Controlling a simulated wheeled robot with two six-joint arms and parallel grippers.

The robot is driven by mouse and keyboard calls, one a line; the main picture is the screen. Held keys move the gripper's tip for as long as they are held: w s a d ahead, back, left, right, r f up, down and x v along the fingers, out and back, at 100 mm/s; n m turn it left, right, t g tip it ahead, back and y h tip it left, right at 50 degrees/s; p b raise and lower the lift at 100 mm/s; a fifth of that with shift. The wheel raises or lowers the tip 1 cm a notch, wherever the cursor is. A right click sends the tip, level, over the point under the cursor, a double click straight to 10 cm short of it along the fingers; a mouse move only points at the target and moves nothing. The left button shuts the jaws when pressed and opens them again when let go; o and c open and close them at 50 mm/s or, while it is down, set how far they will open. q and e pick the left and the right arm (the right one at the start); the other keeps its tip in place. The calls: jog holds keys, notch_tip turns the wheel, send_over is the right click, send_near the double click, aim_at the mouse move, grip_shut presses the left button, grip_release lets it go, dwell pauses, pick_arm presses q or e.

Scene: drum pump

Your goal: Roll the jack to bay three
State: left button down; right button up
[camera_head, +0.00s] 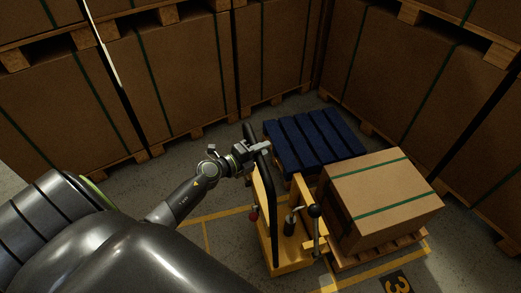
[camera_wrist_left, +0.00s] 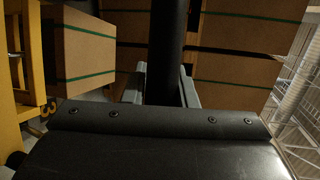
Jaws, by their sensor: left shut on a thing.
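The yellow jack (camera_head: 266,225) stands on the floor in the middle of the head view, with a tall black handle (camera_head: 272,200). My left gripper (camera_head: 259,149) is shut on the upper part of this handle. In the left wrist view the black bar (camera_wrist_left: 167,50) stands upright between the two fingers. A strapped carton (camera_head: 385,200) sits on a wooden pallet (camera_head: 385,250) right beside the jack; whether the forks are under it is hidden. A floor plate with the number 3 (camera_head: 397,283) lies at the lower right, in front of the pallet. My right gripper is out of view.
A blue slatted pallet (camera_head: 315,140) lies behind the jack and carton. Large strapped cartons (camera_head: 165,75) on pallets wall in the back and right side (camera_head: 425,90). Yellow lines (camera_head: 212,217) mark the floor. Some bare floor (camera_head: 180,160) shows left of the jack.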

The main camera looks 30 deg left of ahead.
pick_arm(q)
jog(key=shift+w+d, duration=0.45)
jog(key=c, duration=1.2)
grip_release()
jog(key=shift+w+d, duration=0.15)
jog(key=shift+o, duration=0.2)
jog(key=b+v, duration=0.4)
jog(key=v, duration=1.3)
jog(key=shift+s, duration=0.3)
